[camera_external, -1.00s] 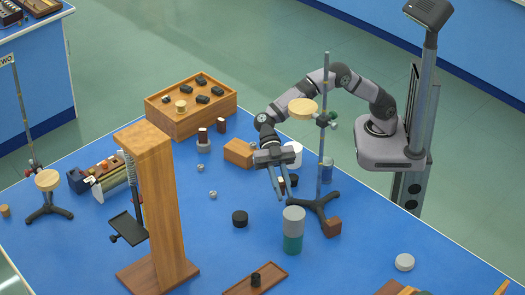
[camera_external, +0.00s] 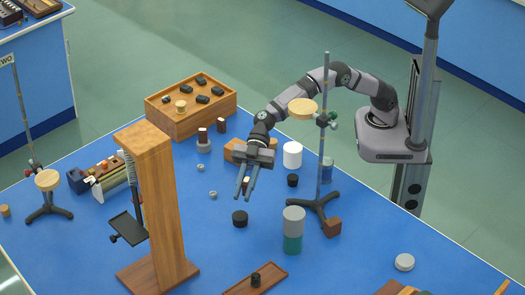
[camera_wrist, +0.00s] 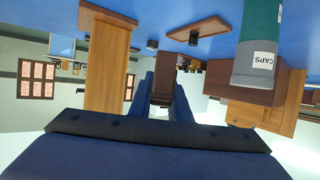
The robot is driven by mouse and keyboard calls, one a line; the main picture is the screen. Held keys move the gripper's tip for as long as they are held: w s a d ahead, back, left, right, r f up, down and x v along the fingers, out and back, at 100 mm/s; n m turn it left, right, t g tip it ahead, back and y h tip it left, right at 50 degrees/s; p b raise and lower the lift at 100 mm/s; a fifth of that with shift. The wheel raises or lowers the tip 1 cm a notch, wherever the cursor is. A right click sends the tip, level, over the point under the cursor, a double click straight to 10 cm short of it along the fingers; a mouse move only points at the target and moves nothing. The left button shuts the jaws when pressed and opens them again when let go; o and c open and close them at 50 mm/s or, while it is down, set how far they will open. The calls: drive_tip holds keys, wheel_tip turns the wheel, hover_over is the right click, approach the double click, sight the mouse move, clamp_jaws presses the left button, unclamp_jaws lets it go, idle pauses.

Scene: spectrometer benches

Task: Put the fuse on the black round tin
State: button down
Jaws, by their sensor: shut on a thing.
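My gripper (camera_external: 243,193) is shut on the fuse (camera_external: 246,182), a small brown piece with a pale part, and holds it above the blue table. In the wrist view the brown fuse (camera_wrist: 164,72) sits between the two fingers, which hide part of it. A black round tin (camera_external: 240,218) stands on the table just below and in front of my fingertips, apart from them. A dark round thing in the wrist view (camera_wrist: 152,44) looks like this tin.
A wooden upright stand (camera_external: 170,200) is to the left. A grey and green cylinder (camera_external: 293,230) and a ring stand (camera_external: 325,150) are to the right. A white cylinder (camera_external: 292,154) and wooden block (camera_external: 234,149) are behind. A brown tray (camera_external: 270,279) lies in front.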

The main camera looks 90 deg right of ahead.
sight(240, 219)
drive_tip(key=shift+m+t+h, duration=0.3)
drive_tip(key=shift+m+t, duration=0.5)
drive_tip(key=shift+t, duration=0.1)
drive_tip(key=shift+w+d+f+p, duration=0.15)
drive_tip(key=shift+w+f, duration=0.35)
drive_tip(key=shift+f, duration=1.2)
drive_tip(key=shift+w+d+f+p, duration=0.15)
drive_tip(key=shift+w+f, duration=0.3)
drive_tip(key=shift+f, duration=1.25)
drive_tip(key=shift+w+d+f+p, duration=0.1)
drive_tip(key=shift+w+d+f, duration=0.3)
drive_tip(key=shift+f, duration=1.3)
drive_tip(key=shift+w+a, duration=0.1)
drive_tip(key=shift+a, duration=0.05)
drive_tip(key=shift+f+b, duration=0.2)
drive_tip(key=shift+b, duration=0.2)
drive_tip(key=c, duration=1.7)
unclamp_jaws()
drive_tip(key=shift+o, duration=0.2)
drive_tip(key=shift+r, duration=0.2)
